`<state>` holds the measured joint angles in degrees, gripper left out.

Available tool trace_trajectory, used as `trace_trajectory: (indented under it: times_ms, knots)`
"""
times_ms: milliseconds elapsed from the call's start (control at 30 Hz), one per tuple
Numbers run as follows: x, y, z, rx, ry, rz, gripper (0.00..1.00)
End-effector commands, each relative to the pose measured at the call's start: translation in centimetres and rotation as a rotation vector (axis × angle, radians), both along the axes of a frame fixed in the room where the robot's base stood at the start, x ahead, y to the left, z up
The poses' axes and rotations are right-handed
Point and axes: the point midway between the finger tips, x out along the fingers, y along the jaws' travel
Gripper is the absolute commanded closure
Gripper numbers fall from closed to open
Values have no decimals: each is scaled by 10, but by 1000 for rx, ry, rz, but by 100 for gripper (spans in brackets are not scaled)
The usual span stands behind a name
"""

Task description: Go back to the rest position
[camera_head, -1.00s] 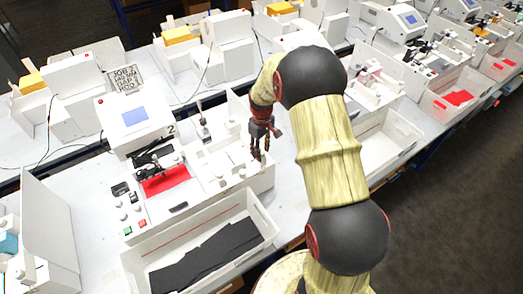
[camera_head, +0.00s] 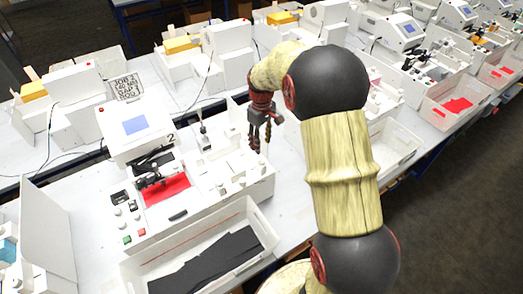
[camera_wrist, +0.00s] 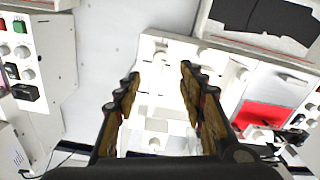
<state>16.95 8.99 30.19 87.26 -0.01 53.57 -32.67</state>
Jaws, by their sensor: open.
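My gripper (camera_head: 260,132) hangs above the white fixture block (camera_head: 245,178) to the right of the pen plotter. Its fingers point down and are apart, with nothing between them. In the wrist view my gripper (camera_wrist: 160,82) also shows spread fingers over the white fixture. The plotter has a red sheet (camera_head: 166,189) under its dark pen carriage (camera_head: 152,170). The red sheet also shows at the right of the wrist view (camera_wrist: 262,117).
A white bin (camera_head: 268,235) with black sheets (camera_head: 215,262) stands in front of the plotter. A control box with a blue screen (camera_head: 136,124) stands behind it. A white panel (camera_head: 48,240) rises at the left. More stations fill the back and right.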

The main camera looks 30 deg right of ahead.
Motion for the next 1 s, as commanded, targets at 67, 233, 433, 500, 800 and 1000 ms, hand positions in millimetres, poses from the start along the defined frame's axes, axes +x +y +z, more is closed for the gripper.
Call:
trace_trajectory:
  times_ms: [67, 233, 433, 500, 800, 1000]
  knots:
    - [0, 0, 9, -1, -1, 0, 60]
    - [0, 0, 18, -1, -1, 0, 60]
    - [0, 0, 19, 0, 0, 0, 60]
    - [0, 0, 19, 0, 0, 0, 60]
    - [0, 0, 19, 0, 0, -12, 60]
    - [-18, 5, 4, 8, 32, -144, 60]
